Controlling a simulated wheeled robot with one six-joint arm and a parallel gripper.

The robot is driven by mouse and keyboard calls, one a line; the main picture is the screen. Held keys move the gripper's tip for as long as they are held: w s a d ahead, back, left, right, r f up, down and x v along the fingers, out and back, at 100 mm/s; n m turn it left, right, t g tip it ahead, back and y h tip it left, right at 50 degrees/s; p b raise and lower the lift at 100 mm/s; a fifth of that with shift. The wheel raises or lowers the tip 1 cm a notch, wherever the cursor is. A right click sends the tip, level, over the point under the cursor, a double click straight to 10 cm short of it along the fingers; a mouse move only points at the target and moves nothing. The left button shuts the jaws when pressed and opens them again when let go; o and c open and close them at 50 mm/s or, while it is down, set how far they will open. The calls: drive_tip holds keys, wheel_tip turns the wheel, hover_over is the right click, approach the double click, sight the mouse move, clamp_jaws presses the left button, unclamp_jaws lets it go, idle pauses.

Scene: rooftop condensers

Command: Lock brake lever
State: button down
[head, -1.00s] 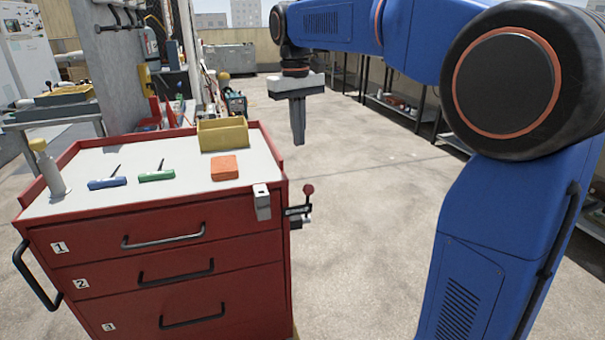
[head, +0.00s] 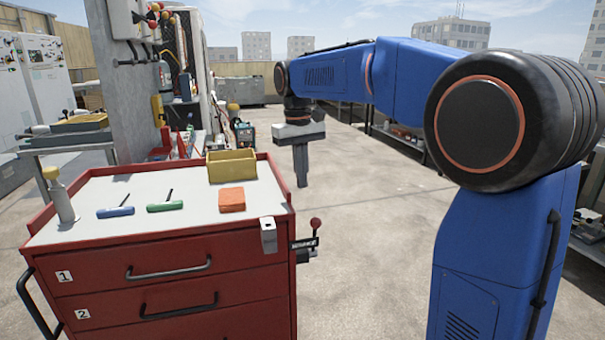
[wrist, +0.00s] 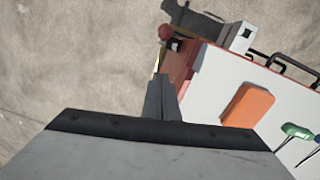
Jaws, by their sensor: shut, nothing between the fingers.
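The brake lever (head: 315,235) is a dark lever with a red ball knob on the right side of the red tool cart (head: 170,285), near its front corner. In the wrist view the red knob (wrist: 183,32) shows at the top, beside the cart. My gripper (head: 301,184) points down behind and above the lever in the head view, with its fingers together and empty. In the wrist view the shut fingers (wrist: 160,95) stand apart from the knob. A dark label plate sits by the lever; its text is too small to read.
On the cart top are an orange block (head: 231,200), a yellow bin (head: 231,166), green (head: 165,207) and blue (head: 115,212) screwdrivers and a bottle (head: 61,197). A grey block (head: 268,235) sits on its front right edge. The concrete floor right of the cart is clear.

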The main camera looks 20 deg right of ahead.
drive_tip(key=s+d+f, duration=0.1)
drive_tip(key=s+f, duration=0.3)
drive_tip(key=f, duration=0.3)
drive_tip(key=shift+s, duration=0.1)
idle(0.5)
